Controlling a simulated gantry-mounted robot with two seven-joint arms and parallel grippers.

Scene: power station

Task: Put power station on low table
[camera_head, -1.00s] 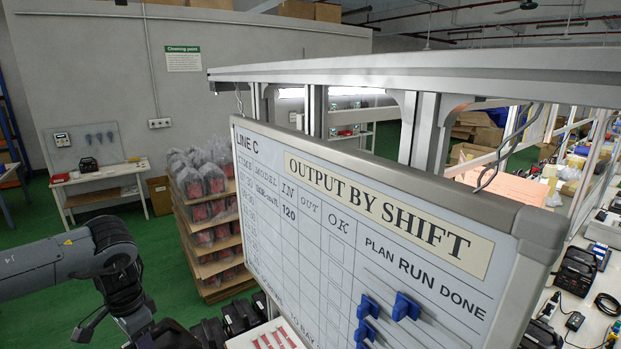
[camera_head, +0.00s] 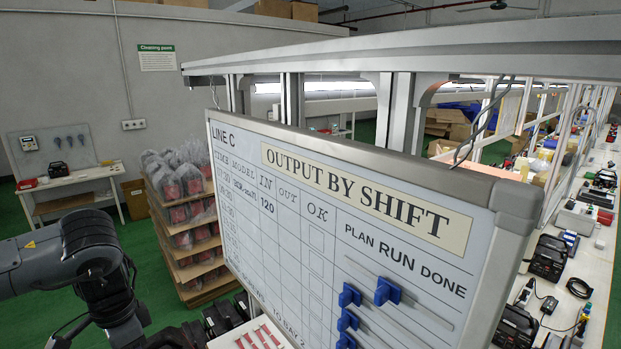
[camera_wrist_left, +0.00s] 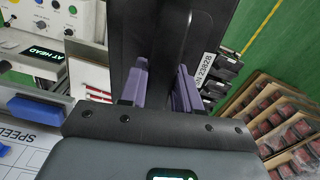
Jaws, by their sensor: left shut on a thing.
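My left gripper (camera_wrist_left: 160,88) is shut on a black box-shaped thing, the power station (camera_wrist_left: 152,30), in the left wrist view. It has a white serial label on its side, and its far end is cut off by the top edge. In the head view my left arm comes in from the left and bends down; its gripper is not clearly visible there. A small white table (camera_head: 84,184) stands by the left wall with a black unit (camera_head: 58,169) and a red item on it. My right gripper is not in view.
A large whiteboard (camera_head: 300,230) on a metal frame stands close in front, right of my left arm. A stacked rack of bagged red-and-black units (camera_head: 185,225) stands behind it. A long bench (camera_head: 590,250) with tools runs along the right. Green floor is clear by the white table.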

